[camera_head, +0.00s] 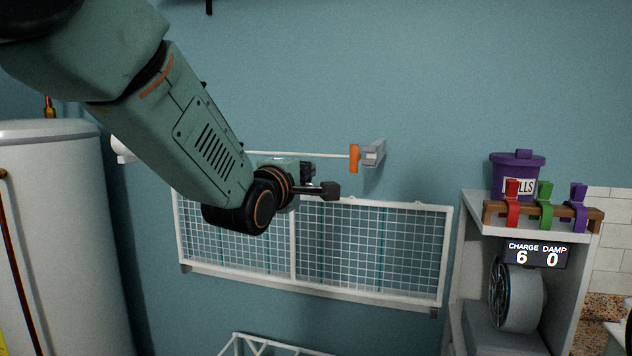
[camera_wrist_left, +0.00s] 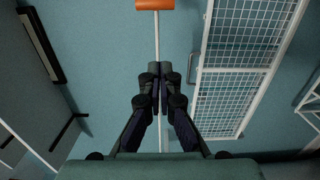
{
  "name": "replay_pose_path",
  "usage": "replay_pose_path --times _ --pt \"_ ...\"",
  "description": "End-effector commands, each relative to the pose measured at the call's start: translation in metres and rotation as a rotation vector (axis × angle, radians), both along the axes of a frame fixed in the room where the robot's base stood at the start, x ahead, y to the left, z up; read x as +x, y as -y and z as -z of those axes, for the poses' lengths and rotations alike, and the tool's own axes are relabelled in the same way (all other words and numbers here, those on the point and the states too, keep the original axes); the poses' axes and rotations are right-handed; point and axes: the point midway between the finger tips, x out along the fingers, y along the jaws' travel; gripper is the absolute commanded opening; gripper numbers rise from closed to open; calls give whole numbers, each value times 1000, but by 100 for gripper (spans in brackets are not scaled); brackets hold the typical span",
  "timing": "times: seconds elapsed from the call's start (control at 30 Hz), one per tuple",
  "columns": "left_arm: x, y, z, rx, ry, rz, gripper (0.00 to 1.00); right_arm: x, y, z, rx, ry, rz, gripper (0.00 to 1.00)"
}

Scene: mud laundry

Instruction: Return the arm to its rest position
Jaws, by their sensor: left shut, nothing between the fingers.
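My left arm comes in from the upper left in the head view. My left gripper (camera_head: 330,190) is in front of the wall, near the top edge of the white wire rack, and points to the right. It is shut and empty. In the left wrist view the fingers of my left gripper (camera_wrist_left: 160,80) meet in the middle, with nothing between them. My right gripper is not in view.
A white rod with an orange block (camera_head: 354,158) runs along the wall behind my arm. The wire rack (camera_head: 375,250) hangs below. A shelf at right bears a purple bin (camera_head: 517,172) and red, green and purple clips. A white tank (camera_head: 60,240) stands left.

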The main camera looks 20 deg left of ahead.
Motion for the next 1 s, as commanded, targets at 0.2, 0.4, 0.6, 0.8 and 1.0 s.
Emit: replay_pose_path --times 0.2,0.4,0.6,0.8,1.0 --pt "-1 -1 0 76 5 0 0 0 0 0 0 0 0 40" --pt "-9 -4 20 425 -19 -1 0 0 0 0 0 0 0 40" --pt "-32 -10 124 809 -170 65 0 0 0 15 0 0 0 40" --pt "-69 -16 252 1073 -347 203 0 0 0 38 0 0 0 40" --pt "-124 -20 372 1248 -512 382 0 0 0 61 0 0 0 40"
